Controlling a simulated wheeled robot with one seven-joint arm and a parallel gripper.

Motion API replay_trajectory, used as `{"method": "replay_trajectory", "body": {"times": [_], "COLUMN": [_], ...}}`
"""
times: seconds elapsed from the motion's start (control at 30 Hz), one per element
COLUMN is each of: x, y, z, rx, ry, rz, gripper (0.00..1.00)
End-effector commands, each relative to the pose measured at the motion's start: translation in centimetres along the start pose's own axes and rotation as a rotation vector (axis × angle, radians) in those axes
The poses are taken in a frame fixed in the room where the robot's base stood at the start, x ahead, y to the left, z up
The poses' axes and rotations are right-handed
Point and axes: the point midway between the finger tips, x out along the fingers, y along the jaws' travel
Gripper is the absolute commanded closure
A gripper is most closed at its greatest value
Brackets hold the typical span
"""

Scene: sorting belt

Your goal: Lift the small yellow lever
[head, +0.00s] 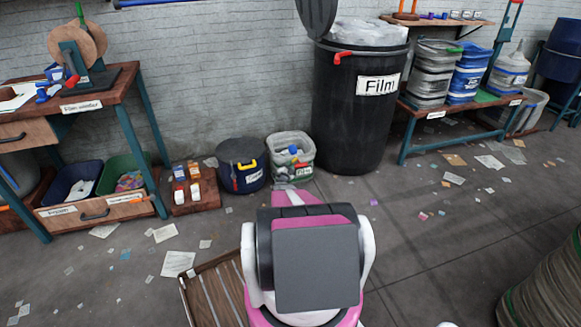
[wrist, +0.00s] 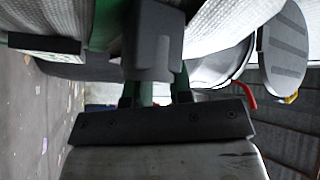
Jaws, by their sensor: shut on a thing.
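A small yellow lever (head: 254,165) is on the front of a low dark blue bin (head: 236,181) with a round dark lid (head: 242,149), which lies flat on top.
A tall black bin marked Film (head: 350,120) has a red lever (head: 343,57) and a raised lid. A clear tub (head: 291,160) stands beside the low bin. A workbench (head: 120,85) is left, a shelf (head: 460,112) right. Scraps litter the open floor.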

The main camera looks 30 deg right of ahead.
Motion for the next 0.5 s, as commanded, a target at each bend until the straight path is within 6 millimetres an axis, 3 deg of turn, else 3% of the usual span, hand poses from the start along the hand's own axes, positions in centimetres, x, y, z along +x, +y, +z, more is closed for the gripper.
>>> {"method": "replay_trajectory", "body": {"times": [0.5], "x": [-0.6], "y": [-1.3], "z": [0.3], "rx": [-0.333], "ry": [0.086], "rz": [-0.278], "gripper": [1.0]}}
